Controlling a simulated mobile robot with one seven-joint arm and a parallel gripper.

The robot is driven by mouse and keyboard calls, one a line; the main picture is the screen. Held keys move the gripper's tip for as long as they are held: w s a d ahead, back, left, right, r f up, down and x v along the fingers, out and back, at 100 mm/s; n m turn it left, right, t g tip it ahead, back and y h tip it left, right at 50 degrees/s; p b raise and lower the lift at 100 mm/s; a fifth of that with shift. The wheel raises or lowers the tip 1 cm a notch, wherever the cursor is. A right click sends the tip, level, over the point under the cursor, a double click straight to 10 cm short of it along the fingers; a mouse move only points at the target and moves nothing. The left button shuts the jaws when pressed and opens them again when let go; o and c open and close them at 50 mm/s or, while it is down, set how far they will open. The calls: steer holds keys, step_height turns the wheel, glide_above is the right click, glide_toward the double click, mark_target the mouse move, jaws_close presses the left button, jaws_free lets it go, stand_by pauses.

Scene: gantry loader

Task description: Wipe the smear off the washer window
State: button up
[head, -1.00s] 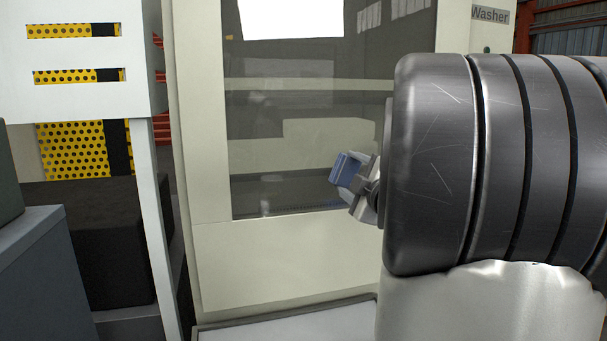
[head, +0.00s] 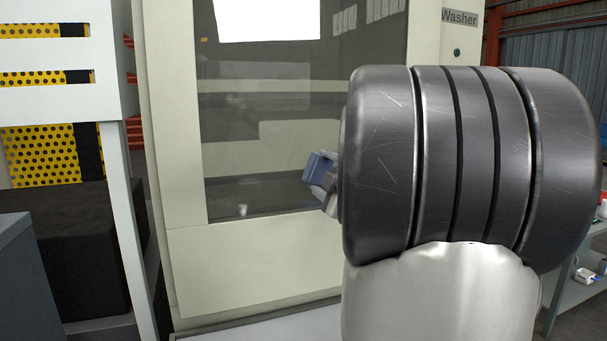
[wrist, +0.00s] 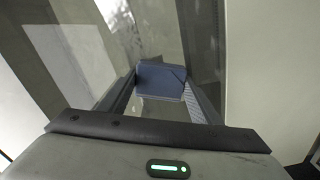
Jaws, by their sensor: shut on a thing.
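The washer window (head: 235,140) is a dark, reflective pane in a cream machine, left of my arm in the head view; it also shows in the wrist view (wrist: 185,35). A small pale mark (head: 242,210) shows near the pane's lower left; I cannot tell whether it is the smear or a reflection. My gripper (wrist: 160,92) is shut on a blue block-like pad (wrist: 161,80). In the head view the pad (head: 317,168) is in front of the window's lower right part. I cannot tell whether it touches the glass. My arm hides the window's right side.
A "Washer" sign (head: 459,17) is at the machine's upper right. A white-framed rack (head: 118,200) with yellow perforated panels and dark boxes stands close on the left. A shelf with small items (head: 587,275) is at the far right.

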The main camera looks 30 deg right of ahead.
steer(key=shift+d, duration=0.1)
steer(key=shift+s+d+r+p, duration=0.55)
steer(key=shift+s+d+p, duration=0.4)
steer(key=shift+d, duration=2.5)
steer(key=shift+s+d+r+p, duration=0.6)
steer(key=shift+d+p, duration=0.5)
steer(key=shift+d, duration=2.35)
steer(key=shift+w+a+f+b, duration=0.1)
steer(key=shift+w+a+b, duration=0.75)
steer(key=shift+a, duration=1.45)
steer(key=shift+w+a+f+b, duration=0.1)
steer(key=shift+w+a+b, duration=0.1)
steer(key=shift+a+b, duration=1.7)
steer(key=shift+w+a+b, duration=0.55)
steer(key=shift+a+b, duration=0.05)
steer(key=shift+a, duration=2.15)
steer(key=s+d+r+p, duration=0.2)
steer(key=d+p, duration=0.4)
steer(key=d, duration=0.8)
steer(key=shift+s, duration=0.7)
